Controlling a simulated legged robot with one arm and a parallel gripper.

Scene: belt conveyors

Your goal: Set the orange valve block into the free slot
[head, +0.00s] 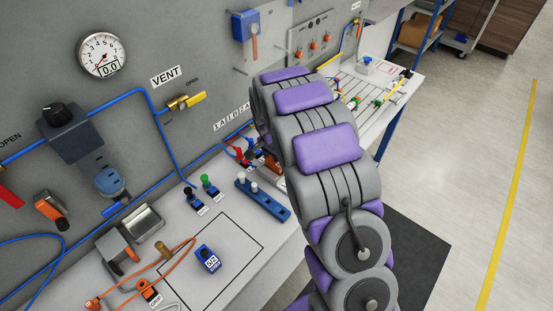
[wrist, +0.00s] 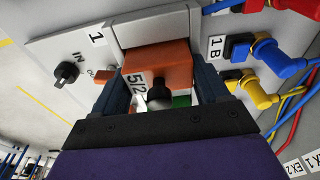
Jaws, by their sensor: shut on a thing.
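The orange valve block (wrist: 158,62), marked 5/2 with a black round knob, is between the two dark fingers of my gripper (wrist: 163,76) in the wrist view. The gripper is shut on it. The block's far edge is up against a grey housing (wrist: 158,30) beside the label 1. I cannot tell whether the block sits in a slot or just in front of it; its underside is hidden. In the head view my arm covers the gripper, and a bit of orange (head: 274,166) shows beside the arm at the bench's back.
Blue and yellow hose fittings (wrist: 258,90) stand close right of the block by label 1B. A black IN knob (wrist: 66,72) is on the left. A blue 3/2 block (head: 208,258) lies inside a marked outline on the bench. A blue rack (head: 262,200) stands nearer the arm.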

